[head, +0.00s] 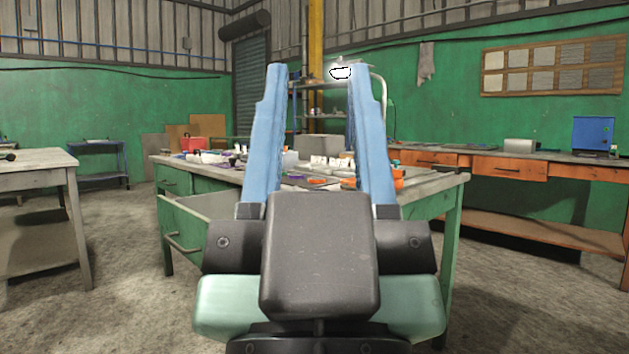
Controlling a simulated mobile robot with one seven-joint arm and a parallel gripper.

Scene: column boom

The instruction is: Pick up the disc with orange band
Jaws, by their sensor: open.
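My gripper (317,75) is in the middle of the head view, with its two blue fingers pointing up and wide apart. It is open and nothing is between the fingertips. Behind it stands a green workbench (440,179) with many small items on top. A small flat orange item (317,181) lies on the bench, seen between the fingers. It is too small to tell whether it is the disc with orange band. Another orange item (398,182) shows just right of the right finger. My fingers and gripper body hide part of the bench top.
The bench has an open drawer (200,205) sticking out on its left front. A grey table (35,160) stands at the left. A long orange-drawered bench (500,168) runs along the right wall. The concrete floor (125,255) between the left table and the workbench is clear.

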